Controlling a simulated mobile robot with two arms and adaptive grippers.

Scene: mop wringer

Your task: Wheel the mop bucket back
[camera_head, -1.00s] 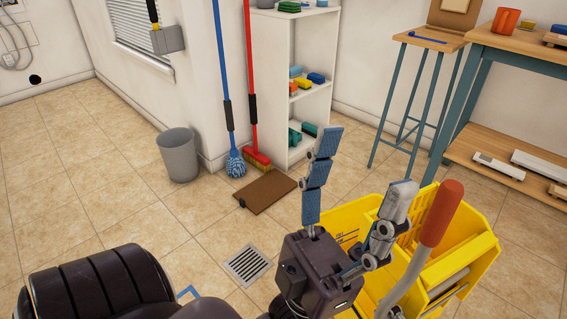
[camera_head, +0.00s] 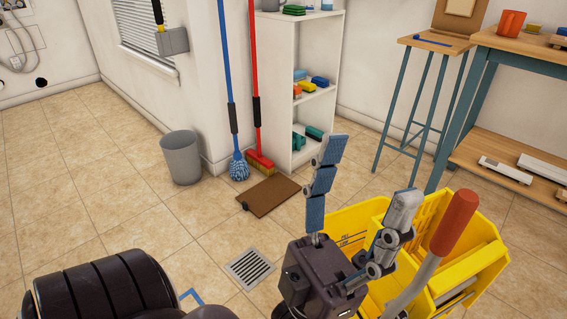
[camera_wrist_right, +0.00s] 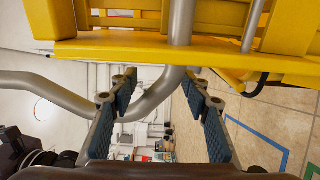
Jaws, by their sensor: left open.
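The yellow mop bucket (camera_head: 345,222) with its wringer stands at the lower right of the head view, its lower part cut off or hidden. Its lever has a grey bar (camera_head: 408,288) and an orange-red grip (camera_head: 455,222). My left gripper (camera_head: 366,172) is open, fingers pointing up, in front of the bucket in the picture; I see nothing held in it. My right gripper (camera_wrist_right: 160,95) shows only in the right wrist view, its fingers spread.
Blue tape shows on the floor in the head view (camera_head: 190,296) and the wrist view (camera_wrist_right: 255,145). The tiled floor at left is open.

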